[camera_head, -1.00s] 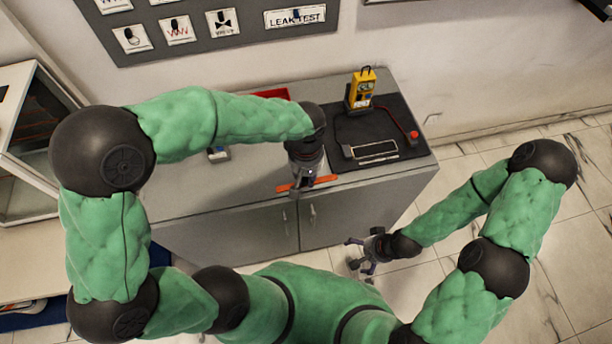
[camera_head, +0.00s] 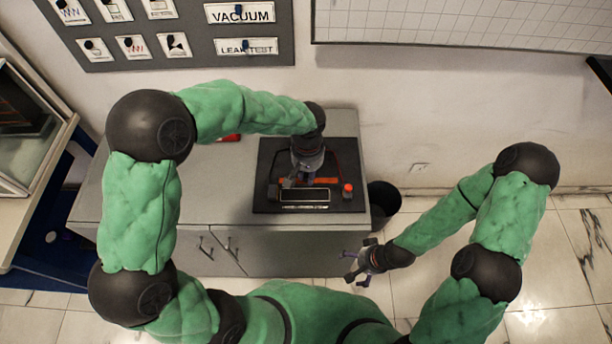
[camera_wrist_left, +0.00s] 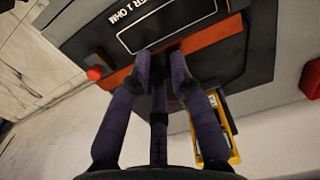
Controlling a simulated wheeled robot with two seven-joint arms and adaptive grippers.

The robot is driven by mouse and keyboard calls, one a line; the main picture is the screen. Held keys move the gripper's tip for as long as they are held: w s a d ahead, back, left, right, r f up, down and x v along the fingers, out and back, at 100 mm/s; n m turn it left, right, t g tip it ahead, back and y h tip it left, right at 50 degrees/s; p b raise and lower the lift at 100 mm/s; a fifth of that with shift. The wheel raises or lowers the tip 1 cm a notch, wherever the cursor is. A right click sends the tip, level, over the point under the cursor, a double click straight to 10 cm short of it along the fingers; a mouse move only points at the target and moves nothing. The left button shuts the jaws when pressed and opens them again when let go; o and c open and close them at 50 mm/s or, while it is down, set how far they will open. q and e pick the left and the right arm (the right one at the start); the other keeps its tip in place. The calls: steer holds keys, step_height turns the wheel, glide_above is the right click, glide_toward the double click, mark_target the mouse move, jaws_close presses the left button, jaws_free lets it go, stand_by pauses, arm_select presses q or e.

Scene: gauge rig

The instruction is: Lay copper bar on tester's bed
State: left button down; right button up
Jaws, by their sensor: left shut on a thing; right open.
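The copper bar (camera_head: 326,181) is an orange strip, partly hidden by my left gripper (camera_head: 299,180). That gripper is shut on the bar over the black tester mat, pointing down. In the left wrist view the bar (camera_wrist_left: 215,36) lies crosswise at the fingertips (camera_wrist_left: 160,62). The tester's bed (camera_head: 304,196) is a dark rectangle with a white outline, just in front of the bar in the head view. It also shows in the left wrist view (camera_wrist_left: 170,24), beside the bar and roughly parallel. The bar's height above the mat is unclear. My right gripper (camera_head: 365,262) is open and empty, off the cabinet's front.
A red button (camera_head: 348,189) stands on the mat (camera_head: 355,157) right of the bed. The yellow meter (camera_wrist_left: 213,135) shows in the left wrist view; my arm hides it in the head view. A red tray (camera_head: 229,138) is partly hidden. A dark bin (camera_head: 384,198) stands right of the cabinet.

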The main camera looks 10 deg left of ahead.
arm_select(q)
steer(key=shift+w+d+f, duration=0.1)
steer(key=shift+w, duration=0.05)
steer(key=shift+f+b, duration=0.35)
steer(key=shift+b, duration=0.05)
steer(key=shift+f+b, duration=1.2)
steer(key=shift+f, duration=0.6)
steer(key=shift+f+b, duration=1.6)
steer(key=shift+f, duration=0.55)
steer(key=c, duration=0.6)
jaws_free()
steer(key=shift+r+p, duration=2.85)
steer(key=shift+r, duration=1.2)
